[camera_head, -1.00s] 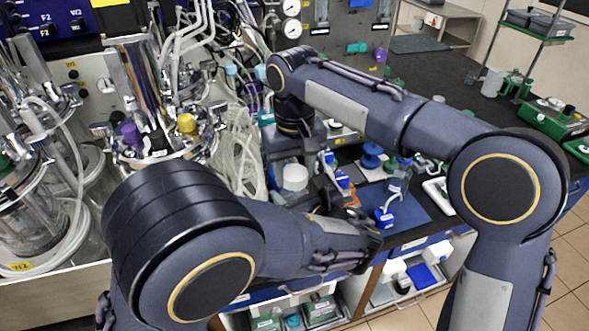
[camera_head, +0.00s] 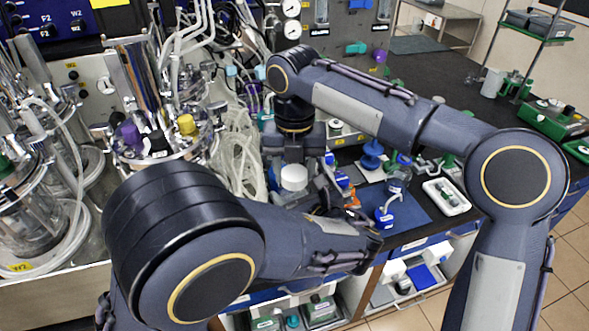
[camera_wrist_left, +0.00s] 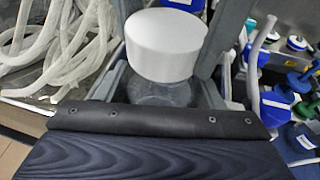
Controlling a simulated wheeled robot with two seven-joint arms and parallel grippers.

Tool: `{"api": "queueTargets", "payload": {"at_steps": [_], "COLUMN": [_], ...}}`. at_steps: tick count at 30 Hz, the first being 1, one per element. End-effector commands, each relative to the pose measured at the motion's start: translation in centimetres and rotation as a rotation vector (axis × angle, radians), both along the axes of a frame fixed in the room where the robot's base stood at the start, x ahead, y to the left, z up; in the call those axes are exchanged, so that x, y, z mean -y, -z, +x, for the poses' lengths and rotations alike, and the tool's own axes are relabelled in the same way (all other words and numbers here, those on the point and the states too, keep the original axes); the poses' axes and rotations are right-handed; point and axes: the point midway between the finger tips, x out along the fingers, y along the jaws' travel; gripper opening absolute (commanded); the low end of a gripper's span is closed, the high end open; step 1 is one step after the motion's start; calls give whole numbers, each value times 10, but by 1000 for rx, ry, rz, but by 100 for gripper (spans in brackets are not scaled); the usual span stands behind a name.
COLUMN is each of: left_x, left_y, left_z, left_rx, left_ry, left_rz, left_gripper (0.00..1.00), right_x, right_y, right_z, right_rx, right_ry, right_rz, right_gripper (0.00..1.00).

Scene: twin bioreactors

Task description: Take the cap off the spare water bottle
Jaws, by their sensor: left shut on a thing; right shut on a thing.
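The spare water bottle's white cap (camera_head: 294,178) shows below my right wrist in the head view. In the left wrist view the cap (camera_wrist_left: 166,45) sits on top of the clear bottle (camera_wrist_left: 163,93), with no clear gap between them. My right gripper (camera_head: 293,167) comes down from above, shut on the cap; its grey fingers stand on either side of the cap. My left gripper (camera_wrist_left: 162,98) is shut on the bottle below the cap. Its fingers are mostly hidden behind my left arm in the head view, as is the lower bottle.
Clear tubing (camera_head: 240,150) and a glass reactor vessel (camera_head: 160,140) stand to the left. Blue-capped bottles (camera_head: 385,216) on a blue mat (camera_head: 412,212) and a white tray (camera_head: 447,196) lie to the right.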

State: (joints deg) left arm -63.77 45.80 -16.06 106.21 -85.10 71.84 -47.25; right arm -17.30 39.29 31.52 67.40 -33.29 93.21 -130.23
Motion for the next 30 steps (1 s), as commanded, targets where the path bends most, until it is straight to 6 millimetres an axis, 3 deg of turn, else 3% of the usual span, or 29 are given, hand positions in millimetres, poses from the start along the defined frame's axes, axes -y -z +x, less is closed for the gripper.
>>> {"api": "queueTargets", "payload": {"at_steps": [6, 9, 15, 24, 25, 30], "left_x": [0, 0, 0, 1, 1, 0], "left_y": [0, 0, 0, 0, 0, 0], "left_z": [0, 0, 0, 0, 0, 0], "left_rx": [0, 1, 1, 1, 1, 1], "left_ry": [0, 1, 1, 1, 1, 1], "left_rz": [0, 0, 1, 0, 0, -1], "left_gripper": [0, 0, 0, 0, 0, 0], "right_x": [0, -1, 0, 0, 0, 0], "right_y": [1, 3, 0, 0, 0, -1], "right_z": [1, 0, 0, 0, 0, 0], "right_rx": [-4, -10, 0, 2, 2, 2], "right_ry": [-594, -761, -881, -887, -886, -886], "right_rz": [1, 1, 2, -1, -1, -1], "right_gripper": [20, 20, 20, 20, 50, 69]}}
